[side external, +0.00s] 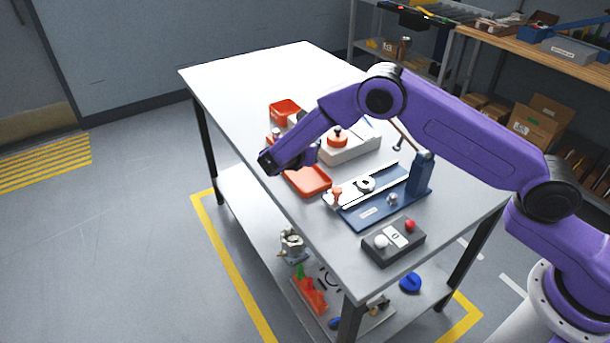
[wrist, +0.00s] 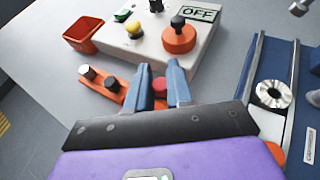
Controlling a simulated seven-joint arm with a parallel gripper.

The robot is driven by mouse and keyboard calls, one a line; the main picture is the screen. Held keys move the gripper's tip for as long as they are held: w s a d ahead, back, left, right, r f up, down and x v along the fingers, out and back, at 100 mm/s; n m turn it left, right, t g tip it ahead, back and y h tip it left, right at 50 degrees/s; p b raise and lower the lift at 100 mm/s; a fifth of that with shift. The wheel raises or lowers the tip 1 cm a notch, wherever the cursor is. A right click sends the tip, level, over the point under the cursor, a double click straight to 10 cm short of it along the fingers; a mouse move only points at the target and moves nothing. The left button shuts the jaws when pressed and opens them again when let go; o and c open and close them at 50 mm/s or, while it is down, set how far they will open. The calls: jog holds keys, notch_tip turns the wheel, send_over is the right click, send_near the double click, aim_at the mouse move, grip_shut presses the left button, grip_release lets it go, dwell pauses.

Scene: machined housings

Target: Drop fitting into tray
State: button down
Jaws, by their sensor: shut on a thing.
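My gripper (wrist: 161,72) shows in the wrist view with two blue fingers. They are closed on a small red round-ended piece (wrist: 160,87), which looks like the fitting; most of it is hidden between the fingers. A shallow orange-red tray (side external: 312,183) lies flat on the table in the side view, close to my wrist. A deeper orange-red bin (side external: 285,107) stands farther back; it also shows in the wrist view (wrist: 82,36). In the side view my arm hides the fingertips.
A white control box (wrist: 160,42) with a yellow button, an orange knob and an OFF sign stands beyond the fingers. A blue rail fixture (side external: 372,213) with an upright post lies to the right. A dark button box (side external: 393,243) sits nearer the front. The table's far left is clear.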

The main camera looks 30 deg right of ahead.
jog(key=c, duration=0.9)
grip_release()
jog(key=shift+c, duration=0.2)
jog(key=shift+a, duration=0.1)
jog(key=v, duration=1.7)
jog(key=shift+s+a, duration=0.1)
jog(key=shift+s, duration=0.05)
jog(key=s+d+r+m+g+y, duration=0.1)
jog(key=s+d+m+g+y, duration=0.1)
jog(key=s+d+m+y, duration=0.2)
jog(key=s+d+r+m+g+y, duration=0.2)
jog(key=s+d, duration=0.8)
jog(key=s, duration=1)
jog(key=s+d+r+m+g+y, duration=0.1)
jog(key=s+d+m+g+y, duration=0.2)
jog(key=s, duration=0.9)
jog(key=d+m+y, duration=0.2)
jog(key=d+m, duration=0.1)
jog(key=d, duration=0.1)
jog(key=shift+r+y, duration=0.3)
jog(key=shift+r, duration=0.05)
